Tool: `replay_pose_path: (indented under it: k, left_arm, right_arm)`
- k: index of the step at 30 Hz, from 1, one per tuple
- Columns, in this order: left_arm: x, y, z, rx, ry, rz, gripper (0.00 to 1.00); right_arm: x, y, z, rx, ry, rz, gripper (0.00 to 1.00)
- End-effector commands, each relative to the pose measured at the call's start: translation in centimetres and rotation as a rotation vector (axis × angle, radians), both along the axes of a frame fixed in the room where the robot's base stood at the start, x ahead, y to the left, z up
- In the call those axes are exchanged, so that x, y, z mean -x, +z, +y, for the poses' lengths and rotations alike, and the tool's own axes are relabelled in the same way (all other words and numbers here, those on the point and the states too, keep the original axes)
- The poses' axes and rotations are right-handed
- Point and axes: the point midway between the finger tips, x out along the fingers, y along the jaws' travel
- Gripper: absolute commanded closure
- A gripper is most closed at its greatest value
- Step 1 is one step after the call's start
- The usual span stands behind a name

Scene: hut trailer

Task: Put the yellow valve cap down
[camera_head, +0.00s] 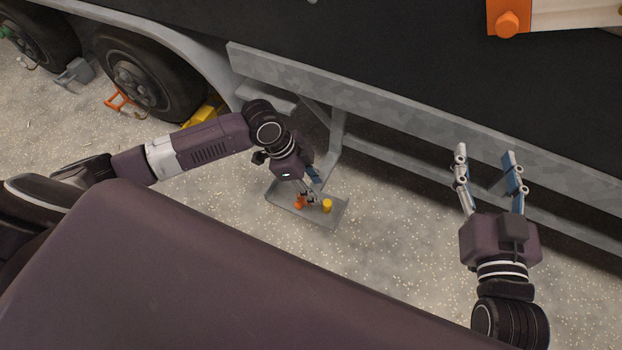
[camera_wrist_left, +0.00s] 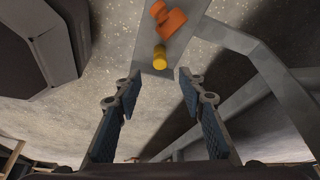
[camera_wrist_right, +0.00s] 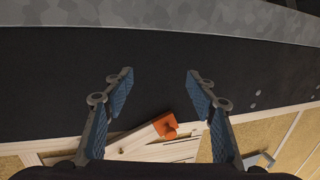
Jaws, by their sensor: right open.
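The yellow valve cap (camera_head: 327,205) stands on a small grey tray (camera_head: 322,219) on the ground below the trailer's side rail. In the left wrist view the cap (camera_wrist_left: 160,57) is just beyond the fingertips, in line with the gap between them, and I see no contact. My left gripper (camera_head: 308,187) is open and empty, pointing down over the tray. Its fingers (camera_wrist_left: 157,84) are wide apart. My right gripper (camera_head: 485,155) is open and empty, held up at the right before the trailer's side. Its spread fingers also show in the right wrist view (camera_wrist_right: 158,78).
An orange part (camera_head: 300,202) lies beside the cap on the tray. The trailer's grey rail (camera_head: 400,122) and a slanted strut (camera_head: 336,140) are close to my left gripper. Wheels (camera_head: 143,78) and a yellow chock (camera_head: 198,117) are at the left. The gravel before the tray is clear.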

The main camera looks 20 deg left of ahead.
Motion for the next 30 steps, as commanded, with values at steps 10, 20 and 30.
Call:
replay_pose_path:
  k: [10,20,30]
  left_arm:
    - [0.3,1.8,-0.3,0.017,0.003,-0.013,0.63]
    - [-0.9,10.3,-13.2,0.422,0.330,-0.350,0.63]
    - [-1.9,22.0,-4.9,0.644,0.873,-0.703,0.63]
  right_arm:
    - [0.8,-3.5,-0.7,0.040,-0.011,0.158,0.48]
    - [0.8,-3.6,-0.7,0.040,-0.011,0.161,0.48]
    - [0.8,-3.6,-0.7,0.040,-0.011,0.161,0.48]
